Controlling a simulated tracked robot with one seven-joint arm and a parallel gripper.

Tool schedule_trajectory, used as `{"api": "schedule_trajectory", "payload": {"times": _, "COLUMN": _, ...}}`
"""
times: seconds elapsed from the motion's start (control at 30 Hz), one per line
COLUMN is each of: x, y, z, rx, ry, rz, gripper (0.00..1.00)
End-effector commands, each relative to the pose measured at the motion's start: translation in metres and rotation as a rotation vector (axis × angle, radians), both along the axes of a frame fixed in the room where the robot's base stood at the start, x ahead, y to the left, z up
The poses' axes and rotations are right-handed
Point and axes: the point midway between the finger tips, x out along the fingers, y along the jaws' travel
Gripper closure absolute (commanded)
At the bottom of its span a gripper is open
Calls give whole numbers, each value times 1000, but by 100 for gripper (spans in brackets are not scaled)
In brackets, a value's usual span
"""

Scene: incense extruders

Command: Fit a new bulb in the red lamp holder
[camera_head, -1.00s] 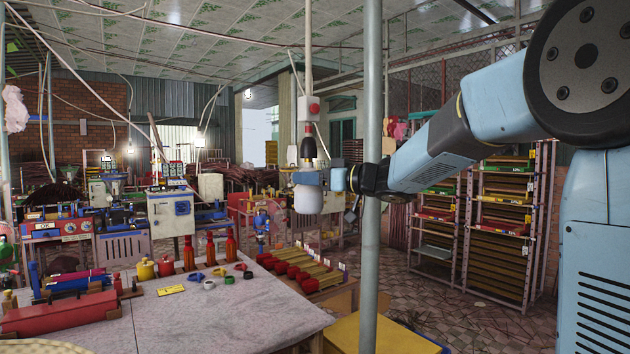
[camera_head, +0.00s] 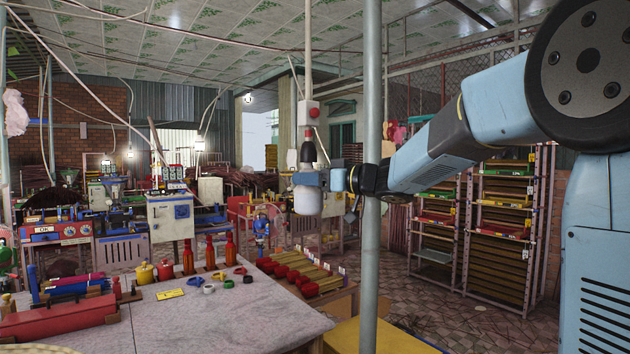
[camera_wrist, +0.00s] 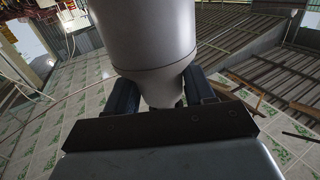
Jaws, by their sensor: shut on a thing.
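The bulb's base is hidden by the jaws. I cannot tell whether it touches the socket.
A white box with a red button (camera_head: 314,112) is above the holder. A table (camera_head: 235,322) with bottles and coloured rings is below left. Racks (camera_head: 500,230) stand at right.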

Motion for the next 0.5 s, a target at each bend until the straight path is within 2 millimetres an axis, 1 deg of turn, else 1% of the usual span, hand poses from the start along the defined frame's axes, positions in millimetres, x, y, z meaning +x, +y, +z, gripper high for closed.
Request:
{"api": "schedule_trajectory", "payload": {"times": 0.27, "x": 1, "y": -1, "z": 1, "rx": 1, "ry": 0, "rz": 76, "gripper": 87}}
{"api": "schedule_trajectory", "payload": {"times": 0.5, "x": 0, "y": 0, "z": 2, "rx": 0, "ry": -1, "rz": 82, "gripper": 87}}
